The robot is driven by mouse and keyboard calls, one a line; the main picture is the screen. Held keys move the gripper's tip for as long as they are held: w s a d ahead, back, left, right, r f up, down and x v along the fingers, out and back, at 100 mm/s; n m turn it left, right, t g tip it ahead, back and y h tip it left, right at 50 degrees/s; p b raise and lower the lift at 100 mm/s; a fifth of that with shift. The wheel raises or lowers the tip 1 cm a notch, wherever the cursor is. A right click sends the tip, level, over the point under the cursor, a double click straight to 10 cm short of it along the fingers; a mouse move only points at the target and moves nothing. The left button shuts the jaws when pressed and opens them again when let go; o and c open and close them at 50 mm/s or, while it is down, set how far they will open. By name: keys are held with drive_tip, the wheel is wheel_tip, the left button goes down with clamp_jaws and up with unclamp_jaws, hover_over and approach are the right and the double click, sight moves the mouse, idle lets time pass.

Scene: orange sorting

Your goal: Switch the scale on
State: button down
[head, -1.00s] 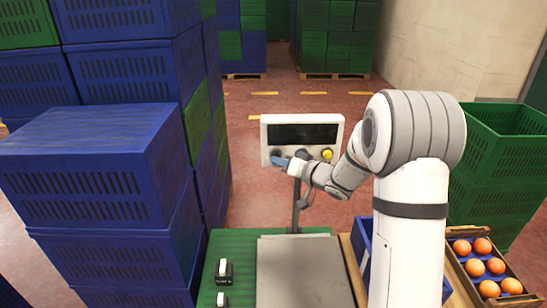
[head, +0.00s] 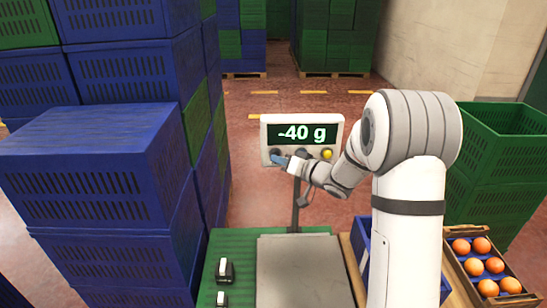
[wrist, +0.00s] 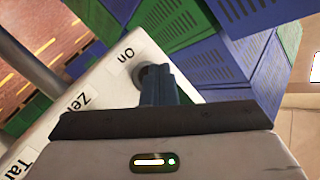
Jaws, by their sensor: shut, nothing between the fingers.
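The scale's display unit (head: 302,118) stands on a post behind the scale plate (head: 298,268). Its screen (head: 303,134) is lit and reads "-40 g". Below the screen are several buttons, among them a yellow one (head: 327,154) at the right. My gripper (head: 277,158) is shut and empty, with its tips at the leftmost button. In the wrist view the shut fingers (wrist: 158,80) cover part of the dark round button (wrist: 150,72) beside the label "On" (wrist: 126,54). They seem to touch it. The labels "Ze..." and "Ta..." show further down, partly cut off.
Stacked blue crates (head: 90,165) stand close on the left, green crates (head: 505,140) on the right. A box of oranges (head: 458,237) and a blue crate (head: 361,238) are at the lower right. Small weights (head: 225,270) sit on the green surface left of the plate.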

drive_tip(key=shift+s, duration=0.85)
drive_tip(key=s, duration=0.5)
idle(0.5)
